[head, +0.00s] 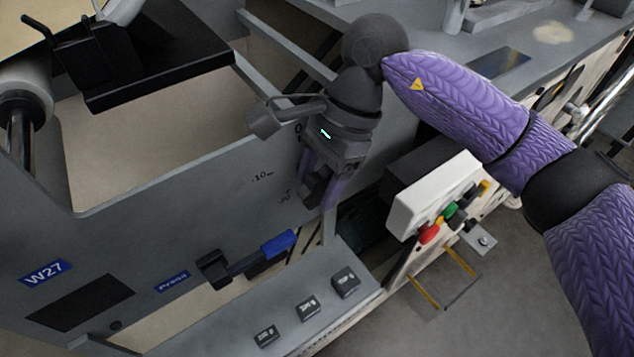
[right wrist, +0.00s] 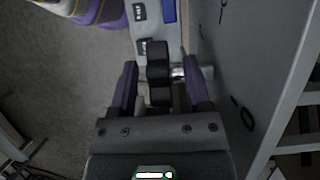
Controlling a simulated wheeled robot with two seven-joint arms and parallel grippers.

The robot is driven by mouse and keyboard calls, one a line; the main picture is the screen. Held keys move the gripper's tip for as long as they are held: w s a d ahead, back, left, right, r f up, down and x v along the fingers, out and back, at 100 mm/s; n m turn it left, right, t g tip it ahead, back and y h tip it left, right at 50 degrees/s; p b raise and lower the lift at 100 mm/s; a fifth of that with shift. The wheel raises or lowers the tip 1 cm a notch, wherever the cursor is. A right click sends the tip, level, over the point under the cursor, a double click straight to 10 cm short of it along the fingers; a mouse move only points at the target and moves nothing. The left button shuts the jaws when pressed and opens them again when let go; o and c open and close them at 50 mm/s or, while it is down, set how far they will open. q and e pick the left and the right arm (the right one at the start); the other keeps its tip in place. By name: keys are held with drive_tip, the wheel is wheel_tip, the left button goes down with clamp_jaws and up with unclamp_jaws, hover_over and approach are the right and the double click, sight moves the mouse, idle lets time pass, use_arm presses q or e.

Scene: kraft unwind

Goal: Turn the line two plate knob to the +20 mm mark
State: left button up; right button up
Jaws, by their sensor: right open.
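The dark plate knob (head: 314,190) sits on the grey side plate (head: 190,215), mostly covered by my right gripper in the head view. My right gripper (head: 322,184) is open, with its purple fingers reaching down around the knob. In the right wrist view, the black knob (right wrist: 157,62) on a shiny metal shaft (right wrist: 178,73) lies between the two open fingers (right wrist: 161,85). A gap shows on each side of it. I cannot see a +20 mark. My left gripper is out of view.
A blue-ended press lever (head: 277,244) sticks out below the gripper. A ledge (head: 335,305) with several dark labelled blocks is at the bottom. A white control box (head: 433,196) with coloured buttons stands right of the gripper, under my right arm.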

drive_tip(key=shift+s+a+f, duration=0.1)
drive_tip(key=shift+f, duration=0.25)
clamp_jaws()
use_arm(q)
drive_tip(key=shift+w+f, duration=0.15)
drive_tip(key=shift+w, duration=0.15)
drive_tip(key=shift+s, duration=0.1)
